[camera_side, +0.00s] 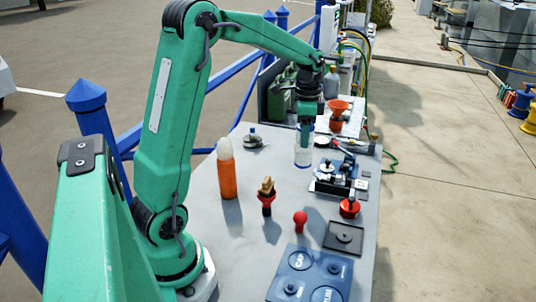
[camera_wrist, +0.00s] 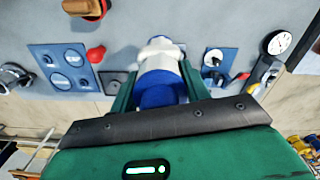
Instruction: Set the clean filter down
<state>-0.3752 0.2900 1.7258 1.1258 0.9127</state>
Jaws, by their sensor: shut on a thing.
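My gripper (camera_side: 304,140) is shut on a white and blue cylinder, which I take to be the clean filter (camera_side: 303,158). It hangs upright under my gripper over the back middle of the grey table. I cannot tell whether its lower end touches the table. In the wrist view the filter (camera_wrist: 160,88) sits between my two green fingers, its blue end toward the camera and its white part farther off. A blue mat (camera_side: 318,278) with round printed spots and lettering lies at the table's front; small parts lie on it.
A dark square pad (camera_side: 344,238), a red round part (camera_side: 349,207) and a mechanical assembly (camera_side: 332,184) stand along the right side. An orange funnel (camera_side: 338,107) is behind.

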